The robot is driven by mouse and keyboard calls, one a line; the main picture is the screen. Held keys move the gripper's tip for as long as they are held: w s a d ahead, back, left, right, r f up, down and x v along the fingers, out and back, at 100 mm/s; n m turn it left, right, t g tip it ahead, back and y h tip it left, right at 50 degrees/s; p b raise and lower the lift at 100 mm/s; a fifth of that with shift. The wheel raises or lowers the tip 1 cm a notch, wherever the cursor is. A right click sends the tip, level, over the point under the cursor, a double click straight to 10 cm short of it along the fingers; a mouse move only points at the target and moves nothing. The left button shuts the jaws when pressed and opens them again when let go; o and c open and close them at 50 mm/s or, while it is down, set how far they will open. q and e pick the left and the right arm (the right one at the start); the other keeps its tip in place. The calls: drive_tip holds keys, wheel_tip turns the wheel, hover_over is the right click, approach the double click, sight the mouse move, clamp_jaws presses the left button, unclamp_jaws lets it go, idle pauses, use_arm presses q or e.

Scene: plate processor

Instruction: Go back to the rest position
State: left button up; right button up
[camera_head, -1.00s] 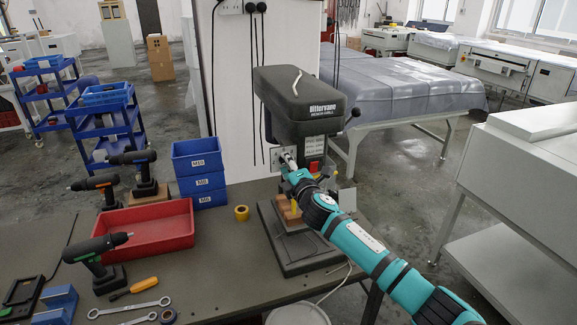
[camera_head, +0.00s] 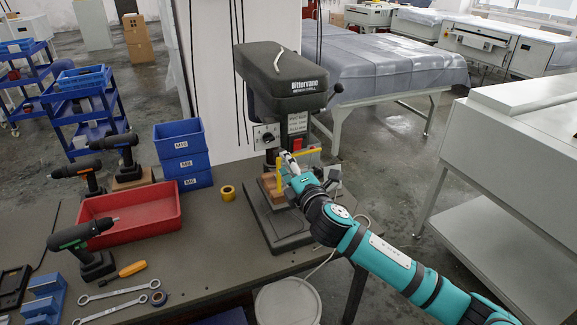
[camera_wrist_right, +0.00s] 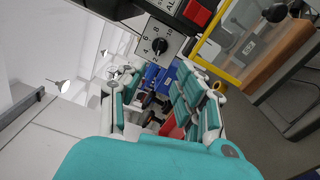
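My right gripper (camera_head: 287,162) is in front of the black bench drill press (camera_head: 287,75), just to the right of and below its dial (camera_head: 265,137). In the right wrist view the two fingers of the right gripper (camera_wrist_right: 157,95) stand apart with nothing between them; the dial (camera_wrist_right: 158,46) and red switch (camera_wrist_right: 198,13) are beyond the fingertips. The yellow guard frame (camera_head: 309,155) of the press is close by the gripper, and I cannot tell whether they touch. A wooden block (camera_head: 269,184) is on the press base, partly hidden. My left gripper is out of view.
The workbench (camera_head: 215,235) holds a red tray (camera_head: 130,222), stacked blue bins (camera_head: 181,150), several cordless drills, yellow tape (camera_head: 228,193) and wrenches. A white bucket (camera_head: 288,302) stands at the front edge. A white machine (camera_head: 500,150) is at right, with floor between.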

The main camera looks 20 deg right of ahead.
drive_tip(key=shift+f, duration=0.1)
idle(0.3)
drive_tip(key=s+d+f+m+g+h+b, duration=0.1)
drive_tip(key=s+d+f+m+g, duration=0.15)
drive_tip(key=f, duration=1.45)
drive_tip(key=s+d+f+m+g+b, duration=0.2)
drive_tip(key=s+f+m+g, duration=0.2)
drive_tip(key=f, duration=1.3)
drive_tip(key=s+f+m+g+b, duration=0.1)
drive_tip(key=s+f+m+g, duration=0.1)
drive_tip(key=s+f, duration=0.7)
drive_tip(key=s+f+m+g, duration=0.25)
drive_tip(key=s+f, duration=0.35)
drive_tip(key=f, duration=0.5)
drive_tip(key=s+a+f+m+g, duration=0.1)
drive_tip(key=s+f, duration=0.5)
drive_tip(key=s, duration=0.6)
drive_tip(key=s+a+f+m+g+b, duration=0.1)
drive_tip(key=s+f+m+g, duration=0.2)
drive_tip(key=s, duration=0.9)
drive_tip(key=s+a+f+m+g+b, duration=0.1)
drive_tip(key=s+a+f+m+g, duration=0.1)
drive_tip(key=s+f, duration=0.7)
drive_tip(key=s+m, duration=0.1)
drive_tip(key=s, duration=0.2)
drive_tip(key=shift+s, duration=0.4)
drive_tip(key=shift+a, duration=0.1)
